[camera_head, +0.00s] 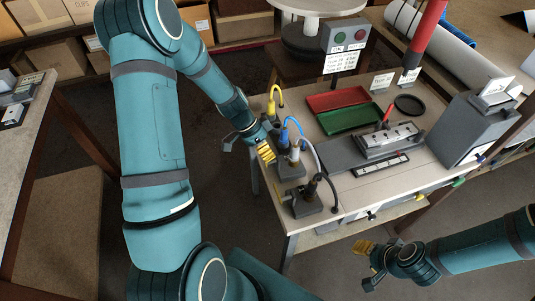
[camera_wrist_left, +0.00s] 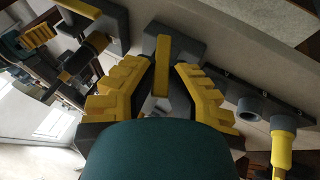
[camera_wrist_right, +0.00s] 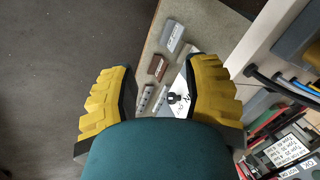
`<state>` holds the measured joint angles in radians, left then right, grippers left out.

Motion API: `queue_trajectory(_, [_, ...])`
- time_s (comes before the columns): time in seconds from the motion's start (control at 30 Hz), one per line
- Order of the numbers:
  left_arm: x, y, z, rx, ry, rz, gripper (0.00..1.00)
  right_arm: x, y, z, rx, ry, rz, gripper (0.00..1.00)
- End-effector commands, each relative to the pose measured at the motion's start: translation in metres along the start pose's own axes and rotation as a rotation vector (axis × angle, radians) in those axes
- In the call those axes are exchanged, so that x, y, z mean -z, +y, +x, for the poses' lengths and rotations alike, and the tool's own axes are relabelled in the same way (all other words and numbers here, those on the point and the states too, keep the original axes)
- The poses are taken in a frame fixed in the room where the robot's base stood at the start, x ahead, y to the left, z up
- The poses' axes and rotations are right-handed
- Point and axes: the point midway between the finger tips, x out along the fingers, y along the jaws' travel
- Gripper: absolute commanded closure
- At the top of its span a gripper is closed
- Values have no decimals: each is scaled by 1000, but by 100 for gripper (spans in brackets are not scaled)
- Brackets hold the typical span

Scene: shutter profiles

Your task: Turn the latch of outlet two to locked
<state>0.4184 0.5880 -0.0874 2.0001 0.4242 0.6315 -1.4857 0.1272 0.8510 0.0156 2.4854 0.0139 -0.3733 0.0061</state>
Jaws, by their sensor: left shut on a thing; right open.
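A row of grey outlets stands along the left edge of the table, with a yellow plug (camera_head: 271,104), a blue-cabled plug (camera_head: 294,146) and a black-cabled outlet (camera_head: 307,204). My left gripper (camera_head: 266,152) is at the left side of the middle outlet (camera_head: 290,168). In the left wrist view its fingers close around a yellow latch bar (camera_wrist_left: 162,65) that stands out from a grey block (camera_wrist_left: 188,45).
A red tray (camera_head: 338,98) and a green tray (camera_head: 348,118) lie at the back of the table (camera_head: 350,200). A grey fixture (camera_head: 390,141), a black ring (camera_head: 409,104) and a grey box (camera_head: 465,130) stand to the right. A button post (camera_head: 345,45) rises behind.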

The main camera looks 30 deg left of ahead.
Motion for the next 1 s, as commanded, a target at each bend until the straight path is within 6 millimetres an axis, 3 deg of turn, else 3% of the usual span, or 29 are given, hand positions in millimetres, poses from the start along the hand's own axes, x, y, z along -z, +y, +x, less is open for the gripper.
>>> queue_trajectory(1.0, [-8, -32, 19, -876, 1, -361, 100, -27, 24, 62, 5, -51, -16, 52])
